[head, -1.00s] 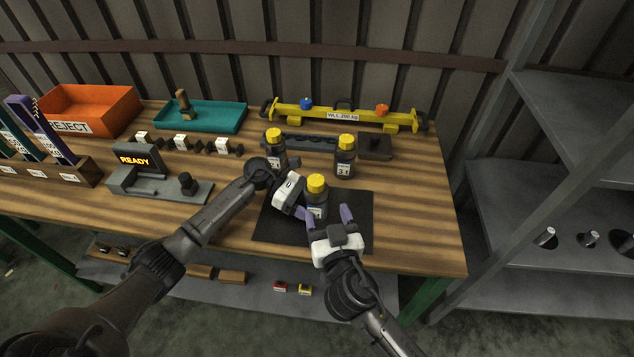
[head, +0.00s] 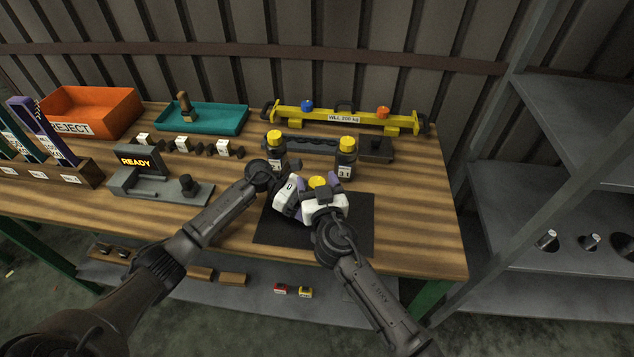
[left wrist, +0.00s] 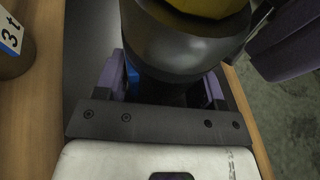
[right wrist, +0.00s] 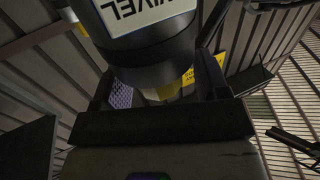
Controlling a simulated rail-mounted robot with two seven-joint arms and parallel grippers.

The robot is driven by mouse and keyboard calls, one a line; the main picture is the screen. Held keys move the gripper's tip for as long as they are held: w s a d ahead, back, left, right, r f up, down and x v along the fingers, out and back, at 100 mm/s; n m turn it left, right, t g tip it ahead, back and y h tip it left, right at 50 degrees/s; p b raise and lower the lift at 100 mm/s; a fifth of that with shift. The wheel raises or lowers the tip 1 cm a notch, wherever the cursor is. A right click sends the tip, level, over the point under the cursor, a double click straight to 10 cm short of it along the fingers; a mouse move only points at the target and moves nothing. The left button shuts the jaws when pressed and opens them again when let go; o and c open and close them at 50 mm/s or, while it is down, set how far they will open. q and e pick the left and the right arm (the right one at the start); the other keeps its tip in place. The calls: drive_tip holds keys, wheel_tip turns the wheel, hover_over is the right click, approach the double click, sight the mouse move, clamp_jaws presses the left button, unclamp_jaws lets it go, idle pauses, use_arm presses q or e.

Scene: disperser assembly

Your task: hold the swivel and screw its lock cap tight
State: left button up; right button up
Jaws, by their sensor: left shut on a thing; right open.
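The swivel, a dark cylinder with a yellow lock cap (head: 317,182), stands upright over the black mat; my grippers hide most of its body in the head view. My left gripper (head: 295,192) is shut on the swivel's body, which shows dark in the left wrist view (left wrist: 185,45). My right gripper (head: 322,190) is open at the cap from the near right side. In the right wrist view its fingers (right wrist: 163,92) stand on either side below the labelled swivel body (right wrist: 150,50), with some yellow between them. Contact with the cap cannot be told.
Two similar dark units with yellow caps (head: 275,142) (head: 347,145) stand just behind the black mat (head: 350,235). A grey fixture with a READY display (head: 138,160) is on the left. A yellow lifting beam (head: 345,117) lies at the back. The mat's front is clear.

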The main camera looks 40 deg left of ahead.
drive_tip(key=c, duration=0.9)
drive_tip(key=shift+s+a+m+t+h, duration=0.1)
drive_tip(key=shift+m+t+h, duration=0.2)
drive_tip(key=shift+t, duration=0.1)
drive_tip(key=shift+m+t+h, duration=0.3)
drive_tip(key=o, duration=0.9)
drive_tip(key=v, duration=1.2)
